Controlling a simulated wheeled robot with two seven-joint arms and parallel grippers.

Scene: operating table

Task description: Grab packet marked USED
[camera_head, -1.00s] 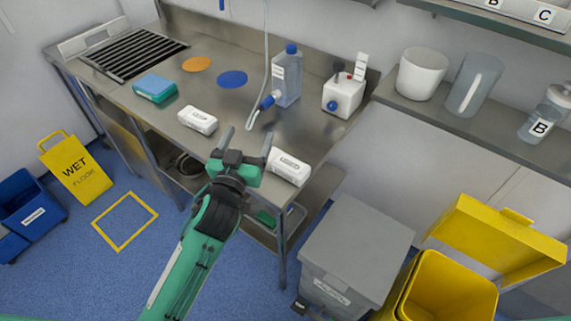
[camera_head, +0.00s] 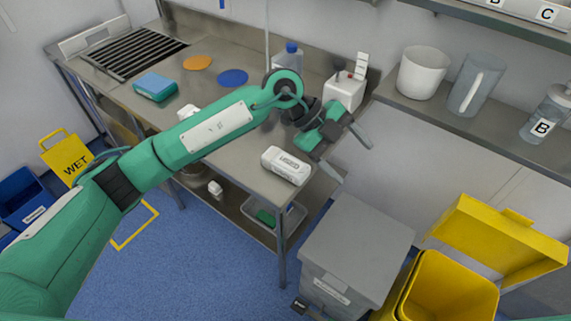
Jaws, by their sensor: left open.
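The white packet marked USED (camera_head: 286,167) lies on the steel table near its front right corner. My left gripper (camera_head: 347,154) is open and empty, above and to the right of the packet, apart from it. Its two fingers point right and down, past the table's right end. A second white packet (camera_head: 187,111) is mostly hidden behind my left arm, so its marking cannot be read. My right gripper is not in view.
The steel table (camera_head: 225,93) also holds a blue-green sponge pack (camera_head: 155,86), a clear bottle (camera_head: 289,58) and a white dispenser box (camera_head: 343,92). A grey lidded bin (camera_head: 357,245) and an open yellow bin (camera_head: 447,285) stand on the floor to the right.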

